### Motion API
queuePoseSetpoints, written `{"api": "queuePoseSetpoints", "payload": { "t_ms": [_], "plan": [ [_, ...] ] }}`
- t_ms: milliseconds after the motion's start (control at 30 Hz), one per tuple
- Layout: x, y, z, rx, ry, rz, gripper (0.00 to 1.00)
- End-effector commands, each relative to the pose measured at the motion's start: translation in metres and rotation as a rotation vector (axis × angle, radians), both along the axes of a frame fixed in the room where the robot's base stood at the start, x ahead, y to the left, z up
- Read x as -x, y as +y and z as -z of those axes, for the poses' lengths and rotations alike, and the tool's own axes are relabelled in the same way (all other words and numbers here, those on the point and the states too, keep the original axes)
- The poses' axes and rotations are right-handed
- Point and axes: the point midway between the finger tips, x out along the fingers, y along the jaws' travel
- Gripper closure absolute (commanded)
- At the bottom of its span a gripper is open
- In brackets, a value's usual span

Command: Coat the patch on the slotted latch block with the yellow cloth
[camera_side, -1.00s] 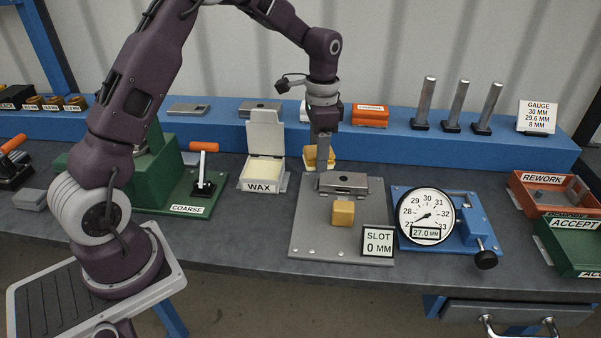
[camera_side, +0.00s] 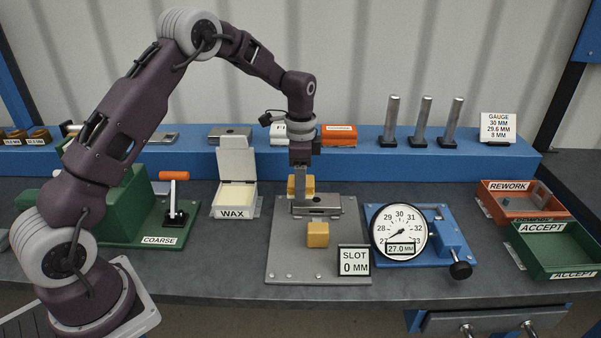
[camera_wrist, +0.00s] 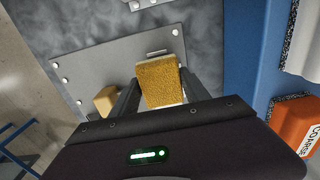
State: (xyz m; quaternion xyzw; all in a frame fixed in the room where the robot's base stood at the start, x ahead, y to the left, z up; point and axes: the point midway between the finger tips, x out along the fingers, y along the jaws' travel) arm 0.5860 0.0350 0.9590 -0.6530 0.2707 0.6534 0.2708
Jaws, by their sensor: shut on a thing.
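The yellow cloth (camera_side: 309,183), a thick pad, is held between the fingers of my gripper (camera_side: 300,192). In the wrist view the cloth (camera_wrist: 160,82) fills the gap between the two dark fingers. The slotted latch block (camera_side: 325,205) is a low grey metal piece on the grey plate (camera_side: 285,262). My gripper is at its left part, with a finger overlapping it in the side view. The cloth appears just behind or over its back edge; I cannot tell whether they touch. The patch cannot be made out.
A yellow-tan block (camera_side: 318,234) sits on the plate in front of the latch block. The SLOT sign (camera_side: 353,260) and dial gauge (camera_side: 399,232) stand to the right. The open WAX box (camera_side: 235,196) is to the left. A blue ledge (camera_side: 365,160) runs behind.

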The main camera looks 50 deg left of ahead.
Motion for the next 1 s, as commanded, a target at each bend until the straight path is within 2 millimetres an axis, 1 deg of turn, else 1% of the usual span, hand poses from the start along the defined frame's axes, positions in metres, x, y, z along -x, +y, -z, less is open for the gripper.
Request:
{"api": "queuePoseSetpoints", "payload": {
  "t_ms": [167, 200, 233, 267, 367, 1000],
  "plan": [
    [0.001, 0.0, 0.018, 0.0, 0.003, 0.0, 0.88],
    [0.001, 0.0, 0.026, 0.001, 0.004, 0.0, 0.88],
    [-0.001, -0.001, 0.03, 0.001, 0.004, 0.001, 0.87],
    [-0.004, -0.004, 0.026, 0.0, -0.001, 0.001, 0.95],
    [-0.011, -0.01, 0.028, 0.001, 0.001, 0.0, 0.95],
    [-0.052, -0.051, 0.028, 0.0, 0.0, 0.0, 0.95]
  ]
}}
